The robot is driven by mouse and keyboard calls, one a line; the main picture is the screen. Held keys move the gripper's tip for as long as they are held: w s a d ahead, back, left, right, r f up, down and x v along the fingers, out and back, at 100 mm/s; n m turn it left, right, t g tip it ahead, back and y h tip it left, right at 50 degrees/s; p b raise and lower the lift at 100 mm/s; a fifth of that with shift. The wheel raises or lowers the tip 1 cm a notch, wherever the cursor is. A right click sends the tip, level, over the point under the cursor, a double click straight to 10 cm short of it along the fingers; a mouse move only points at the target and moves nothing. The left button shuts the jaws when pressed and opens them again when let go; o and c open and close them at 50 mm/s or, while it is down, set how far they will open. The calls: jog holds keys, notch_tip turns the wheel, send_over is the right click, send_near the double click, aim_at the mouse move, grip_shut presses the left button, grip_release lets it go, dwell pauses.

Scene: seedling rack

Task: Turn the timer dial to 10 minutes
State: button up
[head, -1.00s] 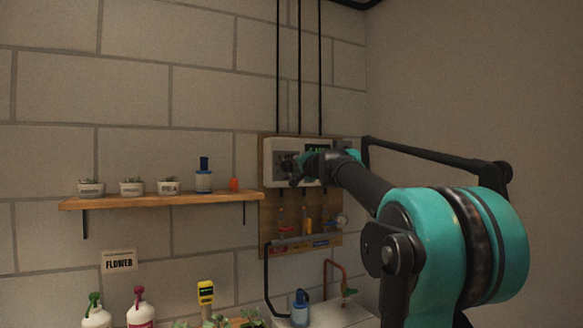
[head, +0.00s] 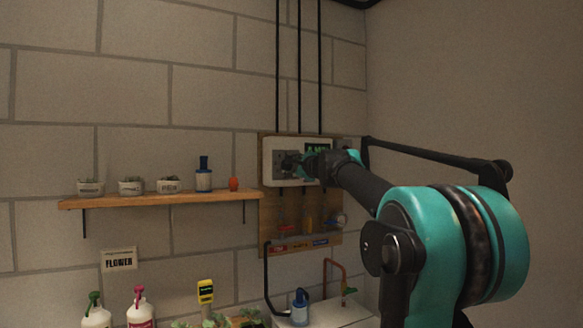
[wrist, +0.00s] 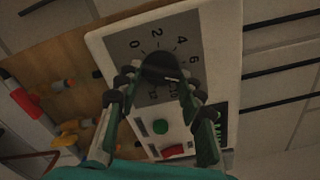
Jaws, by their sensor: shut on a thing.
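The white timer box (head: 268,163) hangs on a wooden board on the wall in the head view. In the wrist view its white casing (wrist: 98,44) carries a grey scale plate with numbers such as 0, 2, 4 and 6. The black timer dial (wrist: 162,67) sits in the middle of this plate. My gripper (wrist: 157,84) is shut on the dial, one finger on each side. In the head view my gripper (head: 297,163) is at the front of the box and hides the dial. The dial's pointer setting cannot be read clearly.
A green button (wrist: 160,127), a red switch (wrist: 173,151) and a green-lit display (head: 318,148) share the box. Tools hang below it. A wooden shelf (head: 150,200) with pots and a blue bottle (head: 204,175) is to the left.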

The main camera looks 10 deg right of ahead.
jog(key=m, duration=0.5)
jog(key=shift+f+m, duration=0.15)
jog(key=shift+m, duration=0.15)
jog(key=shift+a+m, duration=0.15)
jog(key=shift+m, duration=2.05)
jog(key=o, duration=1.2)
jog(key=shift+c, duration=0.2)
jog(key=shift+s, duration=0.2)
jog(key=v, duration=1.1)
jog(key=shift+s, duration=0.35)
